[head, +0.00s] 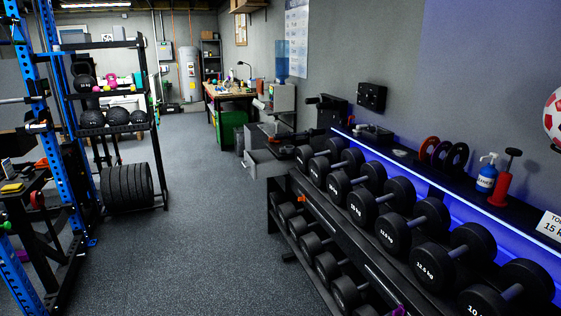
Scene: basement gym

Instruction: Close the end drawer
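A light grey drawer (262,163) stands pulled out toward the left from a low unit beyond the far end of the dumbbell rack. Its front faces the aisle and its open top shows. The unit behind it is partly hidden by dark gear and the dumbbells, so I cannot make out its full shape. Neither of my grippers shows in the head view.
A long dumbbell rack (350,258) with several dumbbells lines the right side. A blue power rack (62,120) and a shelf with weight plates (127,187) stand at left. Free floor (205,215) runs between them toward a workbench (228,91) and a green bin (232,129).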

